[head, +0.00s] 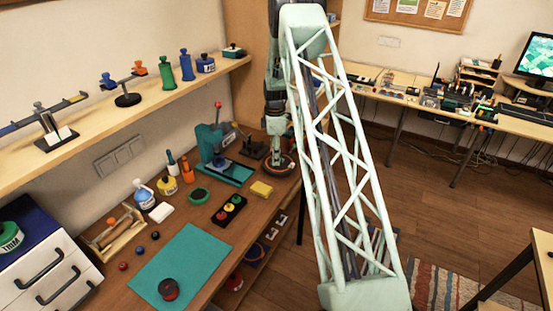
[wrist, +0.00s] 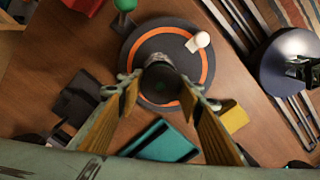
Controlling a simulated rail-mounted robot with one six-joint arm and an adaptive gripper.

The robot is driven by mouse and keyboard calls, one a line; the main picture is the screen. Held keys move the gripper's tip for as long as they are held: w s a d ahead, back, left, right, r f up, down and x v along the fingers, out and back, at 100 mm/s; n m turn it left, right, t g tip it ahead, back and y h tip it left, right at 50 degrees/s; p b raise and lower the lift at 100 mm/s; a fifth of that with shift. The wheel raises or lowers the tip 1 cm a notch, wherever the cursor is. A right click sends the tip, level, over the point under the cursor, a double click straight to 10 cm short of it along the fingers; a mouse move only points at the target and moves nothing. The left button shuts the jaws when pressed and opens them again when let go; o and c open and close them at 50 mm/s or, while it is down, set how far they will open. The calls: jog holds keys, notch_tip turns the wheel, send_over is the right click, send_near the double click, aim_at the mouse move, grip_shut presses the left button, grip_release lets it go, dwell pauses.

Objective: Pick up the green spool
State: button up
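A short green round item (head: 198,196), which looks like a spool, lies on the wooden bench left of the teal press. Another green round item marked TRIM (head: 10,237) stands on the drawer unit at the far left; I cannot tell for certain which is the task's spool. My gripper (head: 279,158) is well right of both, over a dark round base with an orange ring (wrist: 207,66). In the wrist view my gripper (wrist: 163,88) is open, its fingers spread on either side of a dark upright cylinder (wrist: 160,80). Neither green item is clearly identifiable there.
The teal press (head: 222,158), a yellow block (head: 261,189) and a black tray with coloured round pieces (head: 229,210) stand nearby. Bottles (head: 144,194) stand further left. A teal mat (head: 185,262) bears a dark round item. A shelf (head: 120,108) overhangs the bench.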

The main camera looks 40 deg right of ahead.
jog(key=c, duration=0.5)
jog(key=shift+o, duration=0.2)
jog(key=shift+r, duration=0.15)
jog(key=shift+r, duration=1.5)
jog(key=shift+s+a+r, duration=0.1)
jog(key=s+a+r+b, duration=0.1)
jog(key=s+a+b, duration=0.1)
jog(key=s+a, duration=0.7)
jog(key=s, duration=0.4)
jog(key=shift+r, duration=0.25)
